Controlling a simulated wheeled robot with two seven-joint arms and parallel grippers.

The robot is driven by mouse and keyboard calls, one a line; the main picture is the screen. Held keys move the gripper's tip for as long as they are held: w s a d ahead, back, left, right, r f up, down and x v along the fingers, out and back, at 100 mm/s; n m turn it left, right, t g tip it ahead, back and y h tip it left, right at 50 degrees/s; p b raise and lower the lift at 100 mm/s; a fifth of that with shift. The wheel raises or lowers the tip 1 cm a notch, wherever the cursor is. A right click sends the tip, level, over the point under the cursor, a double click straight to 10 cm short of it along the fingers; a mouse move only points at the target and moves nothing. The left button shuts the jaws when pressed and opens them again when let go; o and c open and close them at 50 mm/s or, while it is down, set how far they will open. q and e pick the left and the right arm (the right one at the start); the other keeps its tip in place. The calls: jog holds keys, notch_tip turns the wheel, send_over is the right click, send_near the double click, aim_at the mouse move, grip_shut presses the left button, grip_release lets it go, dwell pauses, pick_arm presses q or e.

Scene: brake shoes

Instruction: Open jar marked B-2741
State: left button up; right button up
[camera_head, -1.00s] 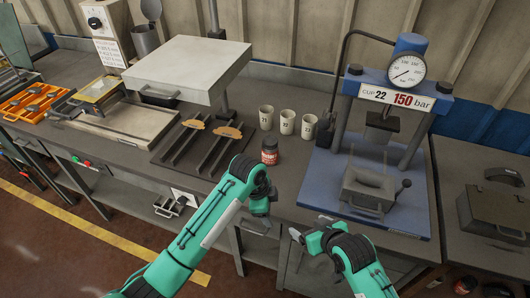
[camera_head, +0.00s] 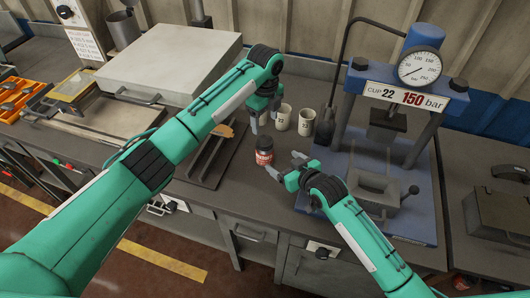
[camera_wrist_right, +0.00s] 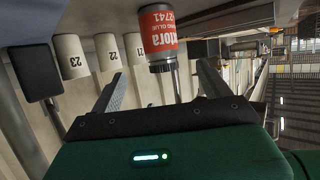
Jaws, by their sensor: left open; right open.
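The jar (camera_head: 264,153), with a dark lid and a red and white label, stands upright on the bench. In the right wrist view the jar (camera_wrist_right: 160,30) appears upside down, and its label shows 2741. In the wrist view the jar's lid end shows between the right fingers (camera_wrist_right: 165,90), not gripped.
Numbered cups (camera_head: 306,122) stand behind the jar, one partly hidden by my left gripper. The blue press (camera_head: 400,215) with its gauge is at the right. Dark rails (camera_head: 208,165) and a pale raised plate (camera_head: 170,65) are at the left.

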aim_at(269, 152)
jog(key=x, duration=1.2)
jog(key=shift+a+r, duration=0.1)
grip_shut()
pick_arm(q)
jog(key=shift+f, duration=4.05)
jog(key=shift+c, duration=0.5)
jog(key=c, duration=0.9)
jog(key=n, duration=0.6)
jog(key=shift+n, duration=0.3)
